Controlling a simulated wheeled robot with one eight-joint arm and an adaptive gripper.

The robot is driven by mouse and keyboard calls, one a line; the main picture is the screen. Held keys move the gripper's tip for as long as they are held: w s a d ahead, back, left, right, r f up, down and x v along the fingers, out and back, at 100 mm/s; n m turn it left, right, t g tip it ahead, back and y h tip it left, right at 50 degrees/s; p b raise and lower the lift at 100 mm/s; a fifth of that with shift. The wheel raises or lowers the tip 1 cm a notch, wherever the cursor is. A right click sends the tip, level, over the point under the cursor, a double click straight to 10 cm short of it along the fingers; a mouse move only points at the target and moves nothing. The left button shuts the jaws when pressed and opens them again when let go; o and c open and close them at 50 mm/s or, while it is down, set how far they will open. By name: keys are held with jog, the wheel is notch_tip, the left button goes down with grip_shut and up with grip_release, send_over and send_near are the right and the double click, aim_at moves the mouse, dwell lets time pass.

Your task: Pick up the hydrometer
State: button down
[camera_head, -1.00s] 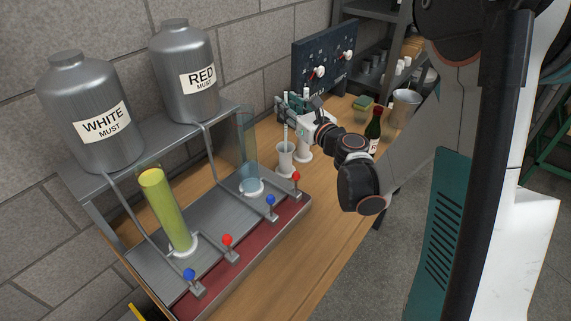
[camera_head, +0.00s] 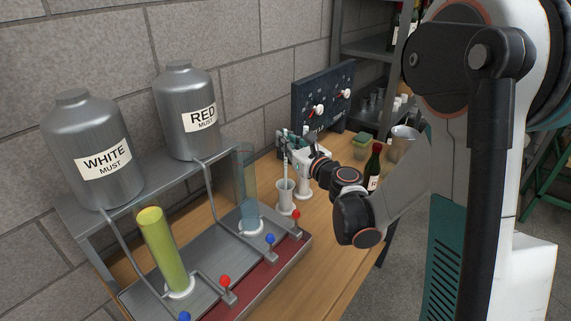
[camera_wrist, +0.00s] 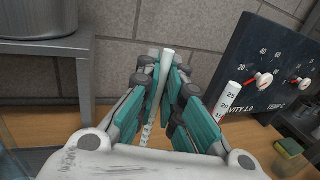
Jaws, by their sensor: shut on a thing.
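The hydrometer (camera_wrist: 159,84) is a slim, pale tube with dark scale marks on its lower part. It stands between the teal pads of my gripper (camera_wrist: 160,74), which is shut on it. In the head view the gripper (camera_head: 286,143) is above the bench, and the hydrometer's thin stem (camera_head: 285,166) runs down from it to a white cylindrical holder (camera_head: 286,198). Whether its lower end is still inside the holder I cannot tell. A second white scaled stem (camera_wrist: 229,98), with a 25 mark, stands just right of the gripper in the wrist view.
A dark dial panel (camera_head: 323,98) stands behind the gripper. A clear blue tube (camera_head: 246,190) and a yellow-green filled tube (camera_head: 163,252) stand to the left on the tap rack. A wine bottle (camera_head: 373,168) and a metal bucket (camera_head: 402,144) are to the right.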

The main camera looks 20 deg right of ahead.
notch_tip(320, 180, up, 20)
jog(key=p, duration=0.7)
jog(key=shift+p, duration=0.35)
notch_tip(320, 180, up, 17)
jog(key=p, duration=1.3)
dwell(1.2)
jog(key=shift+a, duration=0.15)
dwell(0.8)
